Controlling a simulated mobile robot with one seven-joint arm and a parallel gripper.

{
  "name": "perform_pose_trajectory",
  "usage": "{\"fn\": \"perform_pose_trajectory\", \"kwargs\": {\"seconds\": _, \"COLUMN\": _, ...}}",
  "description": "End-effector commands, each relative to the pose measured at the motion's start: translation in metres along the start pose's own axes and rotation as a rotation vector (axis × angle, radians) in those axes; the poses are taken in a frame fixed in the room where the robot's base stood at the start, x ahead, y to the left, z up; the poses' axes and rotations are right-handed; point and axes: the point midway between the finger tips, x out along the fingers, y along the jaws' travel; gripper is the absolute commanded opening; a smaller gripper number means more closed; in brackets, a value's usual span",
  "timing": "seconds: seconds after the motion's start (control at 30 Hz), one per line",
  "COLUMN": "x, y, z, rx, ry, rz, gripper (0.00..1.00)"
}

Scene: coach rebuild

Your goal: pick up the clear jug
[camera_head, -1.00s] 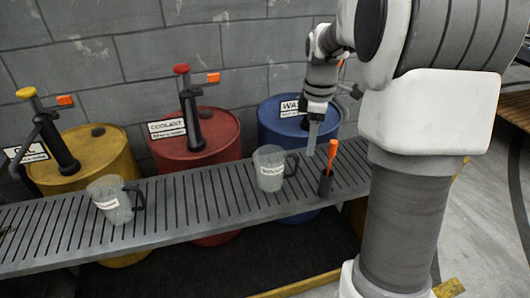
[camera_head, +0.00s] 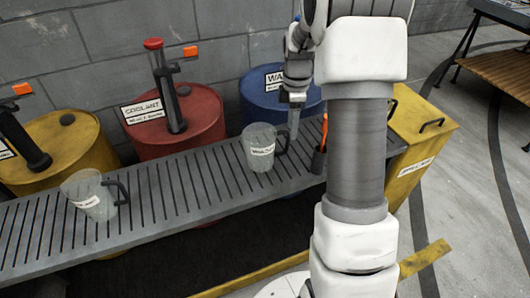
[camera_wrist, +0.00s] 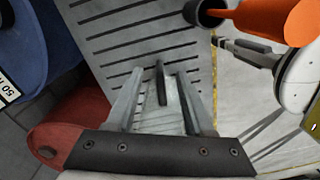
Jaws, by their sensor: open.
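Two clear jugs with dark handles and white labels stand upright on the slatted grey bench: one at the left (camera_head: 90,198) and one near the middle (camera_head: 259,150). I cannot read the labels surely. My gripper (camera_head: 294,122) points down beside the handle side of the middle jug. In the wrist view my gripper (camera_wrist: 158,95) is open, its two pale fingers apart. A dark upright bar, apparently the jug handle (camera_wrist: 161,82), shows between the fingers. The clear body is hard to make out there, and I cannot tell whether the fingers touch it.
A dark holder (camera_head: 318,162) with an orange-handled tool (camera_wrist: 270,18) stands close right of the middle jug. Yellow (camera_head: 62,150), red (camera_head: 195,118) and blue (camera_head: 262,100) drums stand behind the bench (camera_head: 180,185). A yellow bin (camera_head: 420,125) stands to the right.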

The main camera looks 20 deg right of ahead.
Motion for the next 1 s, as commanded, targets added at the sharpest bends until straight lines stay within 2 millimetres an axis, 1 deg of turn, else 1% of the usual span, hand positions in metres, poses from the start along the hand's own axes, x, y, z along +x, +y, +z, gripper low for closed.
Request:
{"fn": "perform_pose_trajectory", "kwargs": {"seconds": 0.03, "x": 0.014, "y": -0.001, "z": 0.000, "rx": -0.001, "ry": 0.000, "rz": -0.003, "gripper": 0.53}}
{"fn": "perform_pose_trajectory", "kwargs": {"seconds": 0.1, "x": 0.025, "y": 0.000, "z": 0.000, "rx": -0.001, "ry": -0.001, "rz": -0.001, "gripper": 0.53}}
{"fn": "perform_pose_trajectory", "kwargs": {"seconds": 0.2, "x": 0.034, "y": 0.000, "z": 0.000, "rx": -0.001, "ry": -0.001, "rz": -0.001, "gripper": 0.53}}
{"fn": "perform_pose_trajectory", "kwargs": {"seconds": 0.37, "x": 0.041, "y": 0.000, "z": -0.001, "rx": -0.001, "ry": -0.001, "rz": 0.000, "gripper": 0.53}}
{"fn": "perform_pose_trajectory", "kwargs": {"seconds": 0.43, "x": 0.046, "y": -0.001, "z": -0.002, "rx": -0.002, "ry": -0.001, "rz": 0.000, "gripper": 0.53}}
{"fn": "perform_pose_trajectory", "kwargs": {"seconds": 0.63, "x": 0.076, "y": -0.002, "z": -0.010, "rx": -0.002, "ry": 0.000, "rz": -0.001, "gripper": 0.53}}
{"fn": "perform_pose_trajectory", "kwargs": {"seconds": 0.7, "x": 0.085, "y": -0.002, "z": -0.009, "rx": -0.001, "ry": -0.001, "rz": -0.002, "gripper": 0.53}}
{"fn": "perform_pose_trajectory", "kwargs": {"seconds": 0.8, "x": 0.090, "y": -0.002, "z": -0.008, "rx": 0.000, "ry": -0.001, "rz": 0.001, "gripper": 0.53}}
{"fn": "perform_pose_trajectory", "kwargs": {"seconds": 0.97, "x": 0.089, "y": -0.001, "z": -0.008, "rx": 0.000, "ry": -0.001, "rz": 0.001, "gripper": 0.53}}
{"fn": "perform_pose_trajectory", "kwargs": {"seconds": 1.0, "x": 0.089, "y": -0.001, "z": -0.008, "rx": 0.000, "ry": -0.001, "rz": 0.001, "gripper": 0.51}}
